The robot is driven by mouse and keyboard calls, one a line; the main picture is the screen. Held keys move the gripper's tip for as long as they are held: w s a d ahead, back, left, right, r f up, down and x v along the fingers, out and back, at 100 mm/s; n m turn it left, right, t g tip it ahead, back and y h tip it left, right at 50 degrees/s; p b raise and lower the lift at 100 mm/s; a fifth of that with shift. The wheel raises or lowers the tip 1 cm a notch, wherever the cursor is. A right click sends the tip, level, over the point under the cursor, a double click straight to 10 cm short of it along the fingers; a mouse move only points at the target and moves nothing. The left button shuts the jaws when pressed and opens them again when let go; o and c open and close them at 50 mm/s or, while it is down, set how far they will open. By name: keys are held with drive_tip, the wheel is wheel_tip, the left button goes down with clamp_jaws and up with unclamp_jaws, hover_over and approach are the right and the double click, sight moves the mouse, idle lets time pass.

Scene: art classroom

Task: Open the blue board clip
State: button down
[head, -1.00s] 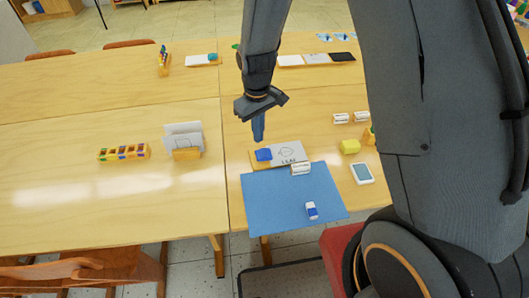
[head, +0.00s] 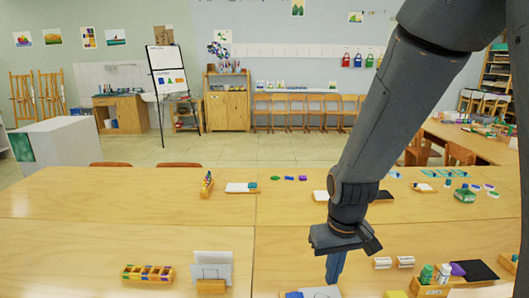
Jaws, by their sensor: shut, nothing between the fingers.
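The blue board clip (head: 293,295) shows only as a small blue patch at the bottom edge of the head view. Beside it is the top of a board with a whitish sheet (head: 321,292); the rest of both is cut off by the frame. My gripper (head: 335,268) points down just above the far right part of the board, to the right of the clip. Its fingers are shut together with nothing between them. Whether the fingertips touch the sheet, and whether the clip is open or shut, I cannot tell.
To the right stand white blocks (head: 393,263) and a wooden holder (head: 430,291) with bottles. A card stand (head: 211,286) and a tray of colored pieces (head: 148,273) are on the left. The table (head: 120,210) between is mostly clear.

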drive_tip(key=s+d+r+m, duration=0.2)
drive_tip(key=s+d, duration=0.1)
drive_tip(key=s, duration=0.2)
drive_tip(key=shift+s+r, duration=0.2)
drive_tip(key=shift+s, duration=0.15)
drive_tip(key=g+b, duration=0.1)
drive_tip(key=b, duration=0.6)
hover_over(288, 295)
drive_tip(key=s, duration=0.3)
wheel_tip(288, 295, down, 5)
drive_tip(key=shift+w+a+r+n, duration=0.15)
drive_tip(key=shift+w+r+n, duration=0.05)
drive_tip(key=shift+n, duration=0.2)
wheel_tip(288, 295, down, 12)
drive_tip(key=shift+s+p, duration=0.1)
drive_tip(key=shift+p, duration=0.85)
drive_tip(key=shift+a+f, duration=0.1)
drive_tip(key=shift+f, duration=0.9)
